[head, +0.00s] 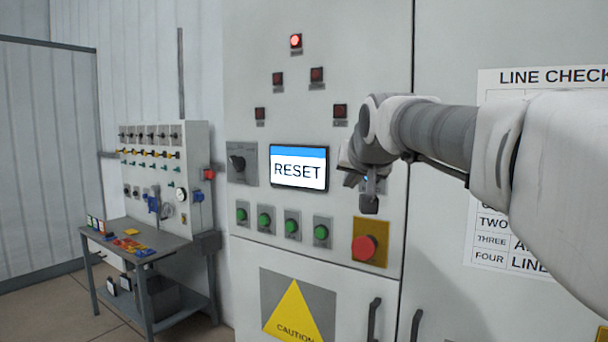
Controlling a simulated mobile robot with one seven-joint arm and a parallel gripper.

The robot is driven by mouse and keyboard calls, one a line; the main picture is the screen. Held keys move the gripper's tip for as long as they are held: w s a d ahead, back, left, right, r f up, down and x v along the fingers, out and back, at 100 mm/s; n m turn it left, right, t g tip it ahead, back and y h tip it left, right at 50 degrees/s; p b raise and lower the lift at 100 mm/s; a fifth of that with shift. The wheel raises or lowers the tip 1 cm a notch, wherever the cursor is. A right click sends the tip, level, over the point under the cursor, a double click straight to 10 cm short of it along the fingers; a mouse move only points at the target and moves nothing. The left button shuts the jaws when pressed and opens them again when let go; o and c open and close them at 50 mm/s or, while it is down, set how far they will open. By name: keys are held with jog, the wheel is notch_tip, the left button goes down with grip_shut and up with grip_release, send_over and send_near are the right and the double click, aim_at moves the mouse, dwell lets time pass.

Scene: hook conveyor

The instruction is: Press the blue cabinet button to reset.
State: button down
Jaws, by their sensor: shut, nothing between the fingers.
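The grey cabinet (250,85) fills the middle of the head view. Its screen (298,167) reads RESET under a blue bar. My gripper (368,203) is shut and empty in front of the cabinet, right of the screen and above the red round button. A small patch of blue (381,186) shows right beside the gripper, and it looks like part of the blue button. The rest of that button is hidden behind my gripper. I cannot tell whether the gripper touches it.
A red button (365,248) on a yellow plate sits just below my gripper. Several green buttons (264,222) line up under the screen, with a dark rotary switch (238,163) to its left. One upper lamp (295,41) glows red. A workbench (165,240) stands at left.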

jog(key=w+d+p, duration=0.2)
jog(key=w+d, duration=0.2)
jog(key=w, duration=0.2)
jog(key=shift+d, duration=0.25)
jog(key=shift+w, duration=0.15)
dwell(1.8)
jog(key=shift+w+d+p, duration=0.25)
jog(key=shift+w+p, duration=0.05)
jog(key=shift+w+d, duration=0.25)
jog(key=shift+w, duration=0.1)
dwell(0.7)
jog(key=shift+s, duration=0.1)
jog(key=shift+s+a, duration=0.5)
jog(key=shift+s, duration=0.1)
jog(key=s+a+b, duration=0.1)
jog(key=s, duration=0.1)
jog(key=s+a+b, duration=0.1)
jog(key=s+a, duration=0.1)
dwell(0.7)
